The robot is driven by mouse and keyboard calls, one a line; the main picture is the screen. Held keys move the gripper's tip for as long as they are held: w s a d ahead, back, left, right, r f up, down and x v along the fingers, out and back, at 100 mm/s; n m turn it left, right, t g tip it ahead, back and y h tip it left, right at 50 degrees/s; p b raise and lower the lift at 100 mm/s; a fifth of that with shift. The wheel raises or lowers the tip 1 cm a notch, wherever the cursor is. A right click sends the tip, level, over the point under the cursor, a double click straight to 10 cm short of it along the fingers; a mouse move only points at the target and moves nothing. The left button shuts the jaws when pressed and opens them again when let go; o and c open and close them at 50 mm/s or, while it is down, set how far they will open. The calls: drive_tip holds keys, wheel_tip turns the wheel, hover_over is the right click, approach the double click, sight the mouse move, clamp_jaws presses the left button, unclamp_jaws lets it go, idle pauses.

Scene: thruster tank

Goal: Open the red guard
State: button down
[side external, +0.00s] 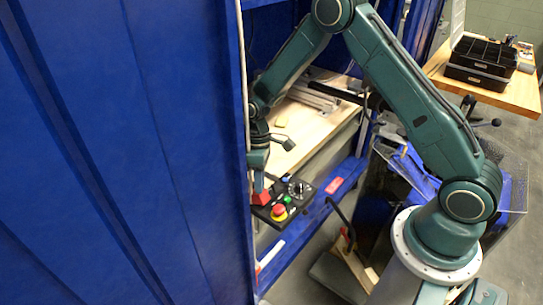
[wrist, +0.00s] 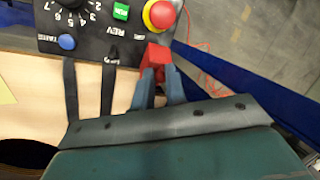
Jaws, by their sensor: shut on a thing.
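The red guard (wrist: 157,56) is a small red piece at the edge of the black control panel (wrist: 88,42), beside the red-and-yellow stop button. My gripper (wrist: 159,78) is shut on the red guard, with one finger on each side of it. In the side external view, the red guard (side external: 261,198) shows at the panel's left edge, directly below my gripper (side external: 259,180). The fingers are hard to make out there. The guard's hinge and what lies under it are hidden, so I cannot tell how far it is tilted.
The panel carries a red mushroom button on yellow (wrist: 159,14), a green RUN button (wrist: 121,11), a blue button (wrist: 67,41) and a numbered black dial (wrist: 70,4). A blue wall (side external: 120,150) stands close on the left. A wooden board (side external: 305,125) lies behind the panel.

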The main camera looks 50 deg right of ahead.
idle(0.3)
drive_tip(key=c, duration=1.5)
unclamp_jaws()
drive_tip(key=shift+o, duration=0.2)
drive_tip(key=shift+r, duration=0.1)
drive_tip(key=v, duration=1.3)
drive_tip(key=shift+d+r, duration=0.15)
drive_tip(key=shift+r, duration=0.15)
